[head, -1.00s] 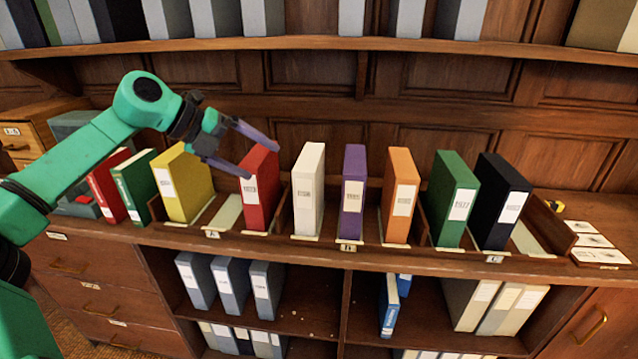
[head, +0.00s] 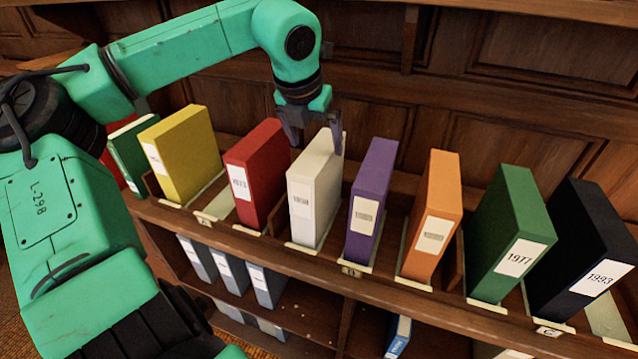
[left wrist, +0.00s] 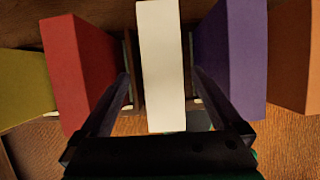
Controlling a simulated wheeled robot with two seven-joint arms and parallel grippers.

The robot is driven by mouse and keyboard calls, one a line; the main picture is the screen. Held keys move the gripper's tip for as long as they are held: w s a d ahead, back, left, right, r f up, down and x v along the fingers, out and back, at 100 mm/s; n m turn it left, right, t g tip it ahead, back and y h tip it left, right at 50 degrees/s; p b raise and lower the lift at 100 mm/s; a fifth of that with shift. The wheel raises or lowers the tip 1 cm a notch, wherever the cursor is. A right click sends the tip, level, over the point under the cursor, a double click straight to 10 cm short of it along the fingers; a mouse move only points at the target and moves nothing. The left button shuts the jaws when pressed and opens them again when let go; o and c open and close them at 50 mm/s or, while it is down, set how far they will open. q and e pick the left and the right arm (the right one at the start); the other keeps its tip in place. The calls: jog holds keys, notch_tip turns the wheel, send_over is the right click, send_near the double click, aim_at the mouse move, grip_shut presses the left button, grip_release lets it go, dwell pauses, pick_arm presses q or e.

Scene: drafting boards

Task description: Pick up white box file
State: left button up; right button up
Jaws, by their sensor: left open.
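The white box file (head: 314,190) stands upright in the rack on the counter, between the red file (head: 256,172) and the purple file (head: 371,200). My left gripper (head: 315,146) is open and points down at the top of the white file. In the left wrist view, the white file (left wrist: 162,65) lies between the two spread fingers of my left gripper (left wrist: 165,88), with a gap on each side. The head view does not clearly show whether the fingers touch it. My right gripper is not in view.
A yellow file (head: 183,155) and a green file (head: 130,158) stand to the left. An orange file (head: 432,215), a green file (head: 508,233) and a black file (head: 583,250) stand to the right. Grey files (head: 230,276) sit on the shelf below.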

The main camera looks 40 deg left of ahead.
pick_arm(q)
jog(key=p+x, duration=0.2)
jog(key=x, duration=0.4)
jog(key=shift+w+d+f, duration=0.1)
jog(key=shift+w+f, duration=0.1)
jog(key=shift+f, duration=0.3)
jog(key=shift+w, duration=0.1)
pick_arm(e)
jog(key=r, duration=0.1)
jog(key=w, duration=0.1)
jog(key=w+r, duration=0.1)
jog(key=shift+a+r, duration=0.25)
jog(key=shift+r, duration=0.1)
pick_arm(q)
jog(key=shift+f+b, duration=0.25)
jog(key=shift+b, duration=0.15)
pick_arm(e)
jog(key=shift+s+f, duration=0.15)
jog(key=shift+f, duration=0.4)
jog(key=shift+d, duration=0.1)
pick_arm(q)
jog(key=shift+r, duration=0.1)
grip_shut()
